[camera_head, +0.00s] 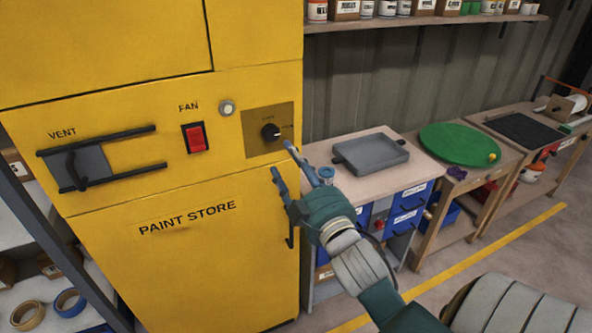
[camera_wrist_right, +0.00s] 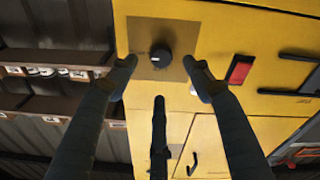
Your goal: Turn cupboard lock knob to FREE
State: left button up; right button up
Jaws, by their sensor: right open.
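The lock knob (camera_head: 270,131) is a round black knob on a dark square plate (camera_head: 254,147) at the upper right of the yellow paint store cupboard (camera_head: 190,255). Small labels on the plate are too small to read. My right gripper (camera_head: 283,160) is open, its fingers pointing at the plate from below right. In the right wrist view the knob (camera_wrist_right: 162,59) lies between my right gripper's (camera_wrist_right: 160,64) spread fingertips in the picture, with a gap on each side. A light mark shows on the knob's left there. My left gripper is not in view.
A workbench with a grey tray (camera_head: 371,153) and a bench with a green disc (camera_head: 458,144) stand to the right.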

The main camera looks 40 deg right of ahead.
jog(key=shift+v, duration=1.15)
jog(key=a+f+g+y, duration=0.3)
jog(key=f+g, duration=0.4)
jog(key=f, duration=3)
jog(key=s+a+f+m+g+y, duration=0.1)
jog(key=s+a+f+g, duration=0.15)
jog(key=s+f, duration=0.65)
jog(key=s+a+f+g, duration=0.2)
jog(key=s+a+f, duration=0.15)
jog(key=f, duration=0.85)
jog(key=s+a+f+g, duration=0.1)
jog(key=s+f+g, duration=0.1)
jog(key=s+f, duration=0.3)
jog(key=s+f+g, duration=0.2)
jog(key=s+f, duration=0.3)
jog(key=s, duration=0.8)
jog(key=s+a+f+g, duration=0.1)
jog(key=s+f, duration=0.4)
jog(key=s, duration=0.5)
jog(key=shift+a+g+y, duration=0.3)
jog(key=shift+g, duration=0.15)
jog(key=shift+s, duration=0.1)
